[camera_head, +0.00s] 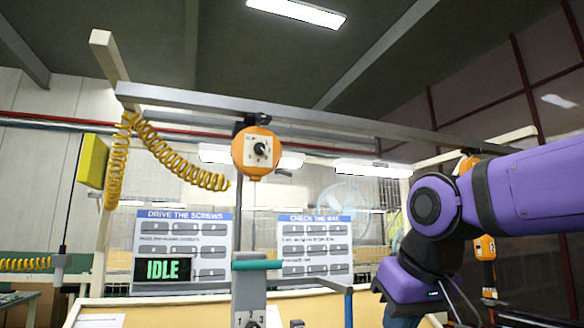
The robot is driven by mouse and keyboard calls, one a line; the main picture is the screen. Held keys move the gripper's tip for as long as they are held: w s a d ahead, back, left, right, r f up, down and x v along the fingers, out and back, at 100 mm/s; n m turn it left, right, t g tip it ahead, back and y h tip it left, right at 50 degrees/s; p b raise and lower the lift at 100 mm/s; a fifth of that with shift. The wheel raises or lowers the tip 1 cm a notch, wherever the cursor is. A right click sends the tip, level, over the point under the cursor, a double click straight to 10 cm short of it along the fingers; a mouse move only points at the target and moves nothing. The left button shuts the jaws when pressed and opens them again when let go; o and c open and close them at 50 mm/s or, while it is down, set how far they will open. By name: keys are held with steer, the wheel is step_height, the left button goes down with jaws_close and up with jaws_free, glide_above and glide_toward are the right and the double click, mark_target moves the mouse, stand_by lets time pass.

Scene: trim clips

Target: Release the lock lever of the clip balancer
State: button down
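An orange round balancer (248,168) hangs from the overhead rail, left of centre. A pale plate with a dark knob (260,149) is on its front. A second orange balancer (466,165) hangs at the right, mostly hidden behind my purple arm. I cannot tell from labels which one is the clip balancer, and no lock lever is clear on either. My arm comes in from the right and bends down at the wrist, well to the right of the first balancer. My gripper's fingertips are below the picture's lower edge.
A grey overhead rail (330,122) crosses the view. A yellow coiled hose (180,168) hangs at the left beside a yellow box (92,162). An IDLE display (163,270) and two instruction boards (315,235) stand behind. A grey post (249,292) with a teal bar rises at bottom centre.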

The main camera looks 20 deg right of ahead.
mark_target(285, 173)
steer(key=w+a+r+t, duration=0.1)
steer(key=w+r, duration=0.4)
steer(key=r, duration=0.7)
steer(key=w+a+r+t+y, duration=0.1)
steer(key=w+r, duration=0.5)
steer(key=r, duration=0.6)
steer(key=w+a+r+m+t, duration=0.1)
steer(key=w+r, duration=0.5)
steer(key=r, duration=0.6)
steer(key=shift+t+y, duration=0.3)
steer(key=shift+t, duration=0.5)
steer(key=shift+w, duration=0.1)
steer(key=x, duration=1.4)
